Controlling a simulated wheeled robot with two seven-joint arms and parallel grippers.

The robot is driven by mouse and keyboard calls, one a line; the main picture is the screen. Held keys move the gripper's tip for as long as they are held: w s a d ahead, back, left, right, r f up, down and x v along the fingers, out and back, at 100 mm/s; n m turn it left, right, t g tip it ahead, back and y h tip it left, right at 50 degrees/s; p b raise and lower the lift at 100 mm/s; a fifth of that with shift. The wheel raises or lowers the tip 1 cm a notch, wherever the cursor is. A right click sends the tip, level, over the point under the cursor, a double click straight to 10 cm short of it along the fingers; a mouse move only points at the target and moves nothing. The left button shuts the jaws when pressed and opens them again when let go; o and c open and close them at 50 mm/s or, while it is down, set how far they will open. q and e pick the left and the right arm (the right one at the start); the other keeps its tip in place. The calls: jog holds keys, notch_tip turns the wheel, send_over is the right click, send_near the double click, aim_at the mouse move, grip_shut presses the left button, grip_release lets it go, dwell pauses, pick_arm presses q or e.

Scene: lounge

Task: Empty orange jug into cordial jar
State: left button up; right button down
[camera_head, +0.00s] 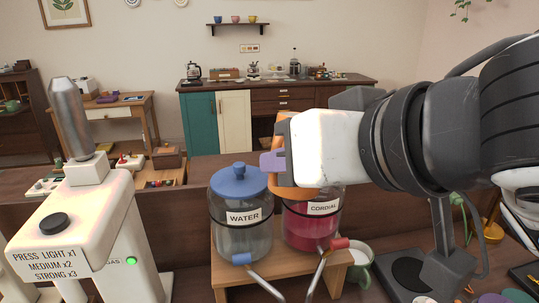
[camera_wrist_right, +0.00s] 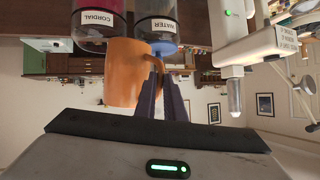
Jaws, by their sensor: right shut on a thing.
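The orange jug (camera_head: 288,192) is held over the top of the cordial jar (camera_head: 309,228), partly hidden behind my right gripper (camera_head: 272,162). That gripper is shut on the jug's handle; in the right wrist view its fingers (camera_wrist_right: 164,98) reach the handle side of the jug (camera_wrist_right: 126,72). The cordial jar holds red liquid, carries a "CORDIAL" label, and also shows in the right wrist view (camera_wrist_right: 88,38). The jug hides the jar's mouth. I cannot see the jug's contents or whether anything is flowing. My left gripper is not in view.
The water jar (camera_head: 243,238) with a blue lid stands directly left of the cordial jar on a wooden stand (camera_head: 283,272). A white drinks machine (camera_head: 98,215) is at the left. A pale mug (camera_head: 359,265) stands right of the stand. A cabinet (camera_head: 235,120) is far behind.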

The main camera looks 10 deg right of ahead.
jog(key=shift+w+d+f+m+g+y+p, duration=0.15)
jog(key=shift+w+d+m+g+y, duration=0.1)
jog(key=shift+m+g+y, duration=0.45)
jog(key=shift+w+d+m+g+y+p, duration=0.25)
jog(key=shift+m+g, duration=0.25)
jog(key=shift+g, duration=0.4)
jog(key=shift+w+d+f+m+g+y+p, duration=0.15)
jog(key=shift+w+m+g+y, duration=0.15)
jog(key=shift+m+g+y, duration=0.4)
dwell(0.5)
jog(key=shift+r+h, duration=0.1)
jog(key=shift+h, duration=0.15)
dwell(0.5)
jog(key=shift+d, duration=0.1)
dwell(0.9)
jog(key=shift+w+d+r, duration=0.1)
jog(key=shift+w+r, duration=0.05)
jog(key=shift+r, duration=0.05)
